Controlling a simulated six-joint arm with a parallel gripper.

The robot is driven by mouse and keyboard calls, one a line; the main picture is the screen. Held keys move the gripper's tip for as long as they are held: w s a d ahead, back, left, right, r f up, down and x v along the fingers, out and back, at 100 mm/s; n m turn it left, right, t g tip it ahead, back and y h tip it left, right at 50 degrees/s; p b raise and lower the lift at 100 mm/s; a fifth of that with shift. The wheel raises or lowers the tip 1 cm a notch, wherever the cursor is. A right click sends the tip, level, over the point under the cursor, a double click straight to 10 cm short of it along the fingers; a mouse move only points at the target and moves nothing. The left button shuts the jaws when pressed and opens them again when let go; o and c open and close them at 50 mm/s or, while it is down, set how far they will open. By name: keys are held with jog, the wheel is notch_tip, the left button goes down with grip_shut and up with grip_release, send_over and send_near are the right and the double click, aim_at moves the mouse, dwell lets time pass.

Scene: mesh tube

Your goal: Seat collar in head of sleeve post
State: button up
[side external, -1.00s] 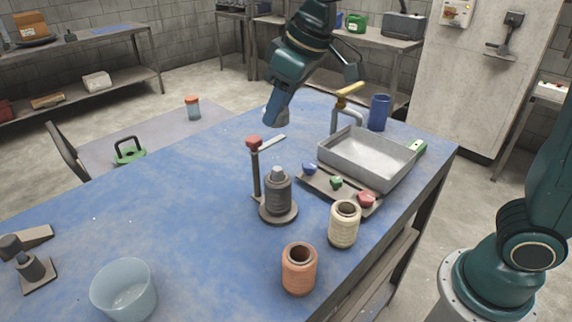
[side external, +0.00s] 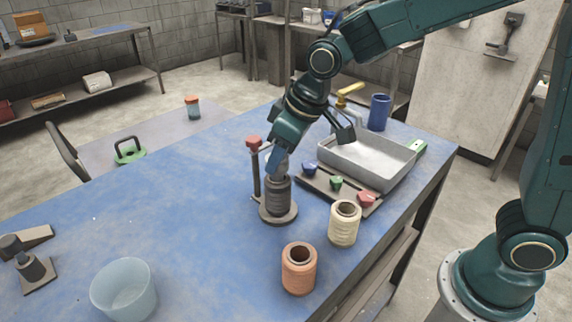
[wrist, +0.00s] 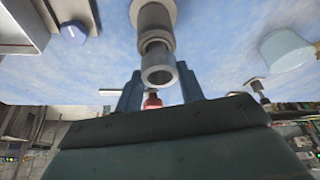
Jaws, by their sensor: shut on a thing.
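The sleeve post (side external: 278,197) is a dark grey ribbed cylinder standing upright on a round base, and it also shows in the wrist view (wrist: 154,18). My gripper (side external: 277,163) points down over the head of the post, tilted. In the wrist view its two blue fingers (wrist: 160,86) stand either side of a grey hollow ring, the collar (wrist: 158,66), and are shut on it. The collar is lined up with the post head. Whether it touches or sits inside the head cannot be told, as my gripper hides this in the side view.
A thin rod with a red knob (side external: 254,142) stands close left of the post. A cream spool (side external: 345,224) and an orange spool (side external: 298,270) stand to the right and in front. A grey tray (side external: 366,156) is behind right.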

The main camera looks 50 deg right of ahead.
jog(key=shift+f, duration=0.95)
jog(key=shift+f, duration=0.15)
jog(key=o, duration=1)
jog(key=shift+o, duration=0.2)
jog(key=shift+v, duration=0.85)
jog(key=v, duration=1)
jog(key=shift+s+r, duration=0.15)
jog(key=shift+r, duration=0.1)
jog(key=shift+d, duration=0.1)
